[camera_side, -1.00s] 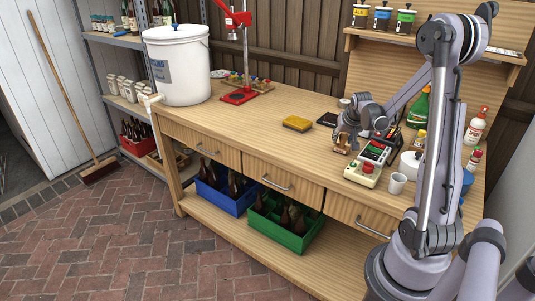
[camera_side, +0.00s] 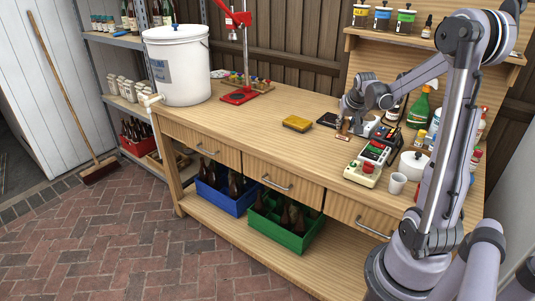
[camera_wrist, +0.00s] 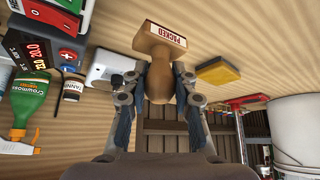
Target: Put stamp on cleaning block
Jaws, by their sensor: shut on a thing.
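The stamp (camera_wrist: 160,48) has a wooden handle and a wooden base with a label reading "PACKED". My gripper (camera_wrist: 160,85) is shut on its handle in the wrist view. In the side view my gripper (camera_side: 346,118) holds the stamp (camera_side: 342,130) at the back right of the bench; whether its base touches the bench cannot be told. The cleaning block (camera_side: 297,123), yellow with a darker side, lies flat to the left of my gripper, apart from it. It also shows in the wrist view (camera_wrist: 217,72), to the right of the stamp.
A dark flat pad (camera_side: 327,119) lies between the block and my gripper. Right of it stand a button box (camera_side: 366,166), a white mug (camera_side: 397,183) and a green spray bottle (camera_side: 419,108). A red press (camera_side: 240,95) and white bucket (camera_side: 180,65) stand left. The bench's left-middle is clear.

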